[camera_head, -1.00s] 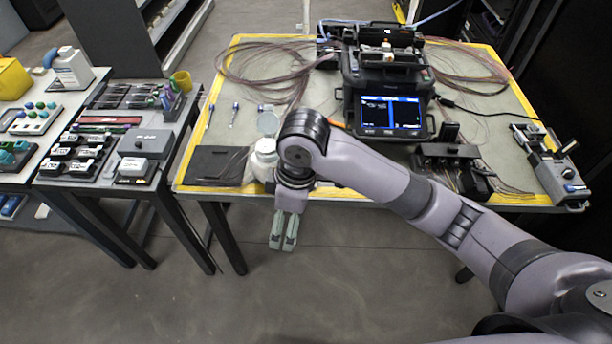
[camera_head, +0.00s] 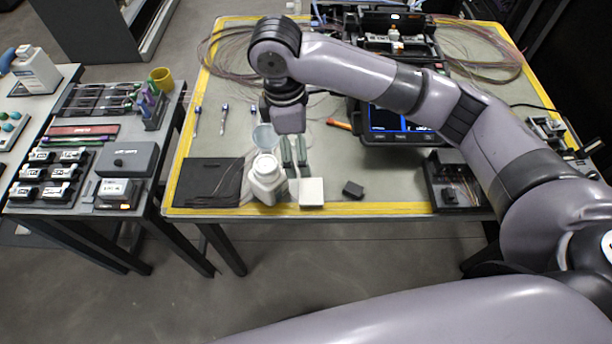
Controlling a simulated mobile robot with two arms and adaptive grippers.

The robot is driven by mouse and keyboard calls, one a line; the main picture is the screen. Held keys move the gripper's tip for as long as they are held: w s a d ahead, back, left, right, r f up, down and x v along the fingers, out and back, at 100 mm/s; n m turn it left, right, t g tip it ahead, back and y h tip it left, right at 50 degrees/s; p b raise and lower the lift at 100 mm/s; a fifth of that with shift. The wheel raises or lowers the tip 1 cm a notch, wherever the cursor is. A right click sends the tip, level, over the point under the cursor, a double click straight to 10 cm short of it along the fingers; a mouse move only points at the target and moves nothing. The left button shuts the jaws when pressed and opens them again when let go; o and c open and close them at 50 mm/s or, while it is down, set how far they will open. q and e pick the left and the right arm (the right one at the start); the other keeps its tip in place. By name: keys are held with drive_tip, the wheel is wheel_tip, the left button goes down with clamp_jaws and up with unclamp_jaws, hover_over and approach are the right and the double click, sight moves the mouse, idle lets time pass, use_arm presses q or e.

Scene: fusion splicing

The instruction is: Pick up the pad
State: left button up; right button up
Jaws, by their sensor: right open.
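A small white square pad (camera_head: 312,192) lies near the front edge of the work table (camera_head: 360,208). My right gripper (camera_head: 294,164) points down just behind the pad, with its two green fingers slightly apart and nothing seen between them. The fingertips look close to the pad's far edge, but I cannot tell their height above the table. My left gripper is not in view.
A white bottle (camera_head: 267,180) stands just left of the pad, and a small black block (camera_head: 353,189) lies to its right. A black mat (camera_head: 208,183) is farther left. The splicer (camera_head: 393,120) stands behind, partly hidden by my arm.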

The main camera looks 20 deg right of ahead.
approach(311, 191)
drive_tip(key=f, duration=0.1)
drive_tip(key=f+p, duration=0.1)
drive_tip(key=shift+s+f, duration=0.25)
drive_tip(key=shift+s, duration=0.05)
drive_tip(key=shift+f, duration=0.45)
drive_tip(key=shift+d+f, duration=0.15)
drive_tip(key=shift+f, duration=0.25)
drive_tip(key=f, duration=0.3)
drive_tip(key=shift+w+d+f+p, duration=0.2)
drive_tip(key=shift+d+f+p, duration=0.05)
drive_tip(key=shift+d+p, duration=0.15)
drive_tip(key=shift+f, duration=0.3)
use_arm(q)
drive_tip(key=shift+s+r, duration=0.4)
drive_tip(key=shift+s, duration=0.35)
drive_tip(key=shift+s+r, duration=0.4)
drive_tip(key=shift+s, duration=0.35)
use_arm(e)
drive_tip(key=c, duration=0.8)
